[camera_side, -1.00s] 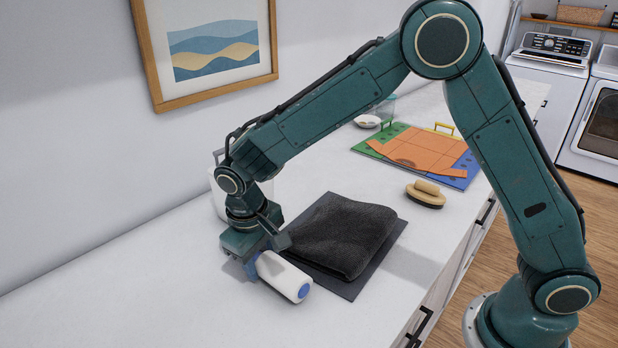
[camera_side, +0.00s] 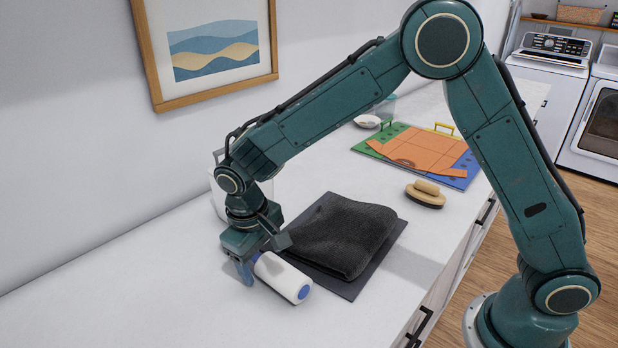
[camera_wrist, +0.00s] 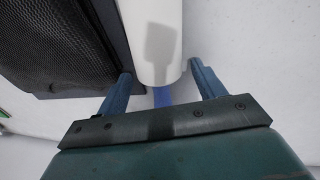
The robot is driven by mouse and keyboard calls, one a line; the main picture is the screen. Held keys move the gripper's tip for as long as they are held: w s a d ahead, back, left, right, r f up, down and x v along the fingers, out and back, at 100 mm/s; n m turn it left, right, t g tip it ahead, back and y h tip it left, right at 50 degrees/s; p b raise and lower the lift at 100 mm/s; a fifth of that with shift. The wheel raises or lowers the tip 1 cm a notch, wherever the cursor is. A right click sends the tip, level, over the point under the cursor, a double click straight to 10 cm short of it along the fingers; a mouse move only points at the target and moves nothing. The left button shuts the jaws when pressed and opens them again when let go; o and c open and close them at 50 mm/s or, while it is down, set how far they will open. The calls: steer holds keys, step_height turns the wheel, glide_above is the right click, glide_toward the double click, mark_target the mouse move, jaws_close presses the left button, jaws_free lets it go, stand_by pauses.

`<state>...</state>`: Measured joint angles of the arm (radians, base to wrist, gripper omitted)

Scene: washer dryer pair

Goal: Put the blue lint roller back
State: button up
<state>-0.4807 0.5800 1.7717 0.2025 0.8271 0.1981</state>
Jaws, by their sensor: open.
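The lint roller (camera_side: 284,277) is a white cylinder with a blue end, lying on the white counter beside the dark mat. In the wrist view its white roll (camera_wrist: 152,40) runs up from between my fingers, with a blue part (camera_wrist: 162,97) at the near end. My gripper (camera_side: 248,272) is low over the counter at the roller's left end. In the wrist view my gripper (camera_wrist: 160,82) is open, with one blue finger on each side of the blue part and a gap to each. Part of the roller's near end is hidden by my gripper in the side view.
A folded dark towel (camera_side: 345,236) lies on a dark mat (camera_side: 350,288) right of the roller. A wooden brush (camera_side: 425,195) and a colourful board with an orange cloth (camera_side: 415,150) lie farther back. A white container (camera_side: 217,198) stands behind my wrist. The counter's front left is clear.

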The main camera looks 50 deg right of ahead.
mark_target(258, 259)
step_height(258, 259, up, 12)
steer(key=a, duration=0.1)
steer(key=shift+a, duration=0.35)
steer(key=shift+s+f, duration=0.1)
steer(key=shift+f, duration=0.05)
steer(key=shift+d, duration=0.1)
stand_by(0.4)
steer(key=s+d+r+t+y, duration=0.1)
steer(key=s+d+r, duration=0.4)
steer(key=d, duration=0.1)
steer(key=s+d+r+t, duration=0.1)
steer(key=s+d+r, duration=0.35)
steer(key=d, duration=0.25)
steer(key=s+d+f+t, duration=0.1)
steer(key=s+d, duration=0.2)
steer(key=s, duration=0.4)
steer(key=s+d+f+m+t, duration=0.1)
steer(key=s+d+t, duration=0.1)
steer(key=s, duration=0.6)
steer(key=shift+d+m+y, duration=0.3)
steer(key=shift+d, duration=0.3)
steer(key=shift+w+f, duration=0.1)
